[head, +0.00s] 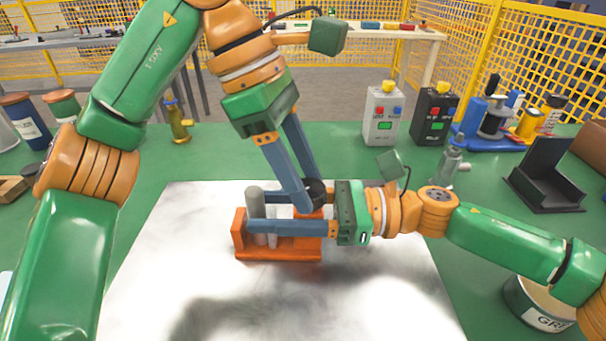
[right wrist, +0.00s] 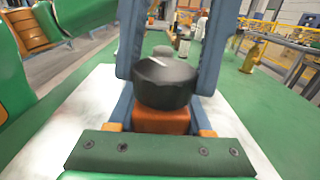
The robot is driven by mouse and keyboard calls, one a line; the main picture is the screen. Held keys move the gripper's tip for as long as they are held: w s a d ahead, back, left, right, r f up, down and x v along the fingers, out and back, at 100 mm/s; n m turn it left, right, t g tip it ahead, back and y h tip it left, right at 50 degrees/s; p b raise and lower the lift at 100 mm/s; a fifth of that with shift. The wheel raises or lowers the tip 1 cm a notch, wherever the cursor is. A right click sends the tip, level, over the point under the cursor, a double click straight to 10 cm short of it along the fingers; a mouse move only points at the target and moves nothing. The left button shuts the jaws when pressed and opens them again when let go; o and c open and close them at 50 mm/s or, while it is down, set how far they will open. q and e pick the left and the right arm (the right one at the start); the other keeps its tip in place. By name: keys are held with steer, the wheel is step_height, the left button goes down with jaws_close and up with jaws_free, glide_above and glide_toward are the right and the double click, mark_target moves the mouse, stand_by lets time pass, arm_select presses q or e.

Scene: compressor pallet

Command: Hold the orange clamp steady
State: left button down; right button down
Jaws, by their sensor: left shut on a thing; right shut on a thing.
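The orange clamp (head: 279,252) sits on the pale sheet in the middle of the head view, with an upright grey cylinder (head: 255,201) near its left end. My right gripper (head: 258,213) reaches in from the right, low, with its fingers along both sides of the clamp, shut on it. My left gripper (head: 307,197) comes down from above, shut on the black knob (head: 316,190) at the clamp's right end. In the right wrist view the black knob (right wrist: 166,83) stands between the left gripper's blue fingers, above an orange block (right wrist: 160,121). The fingers partly hide the clamp.
A grey control box (head: 382,115) and a black one (head: 433,117) stand behind on the green table. A black open holder (head: 547,178) is at the right, and a round tin (head: 540,303) at the lower right. The pale sheet (head: 180,250) is clear around the clamp.

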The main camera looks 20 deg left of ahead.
arm_select(q)
steer(key=m+g, duration=0.1)
steer(key=m, duration=0.2)
steer(key=m+g, duration=0.1)
steer(key=m, duration=0.2)
steer(key=shift+w+f+y, duration=0.1)
steer(key=shift+y, duration=0.3)
stand_by(0.3)
steer(key=shift+c, duration=1.5)
jaws_free()
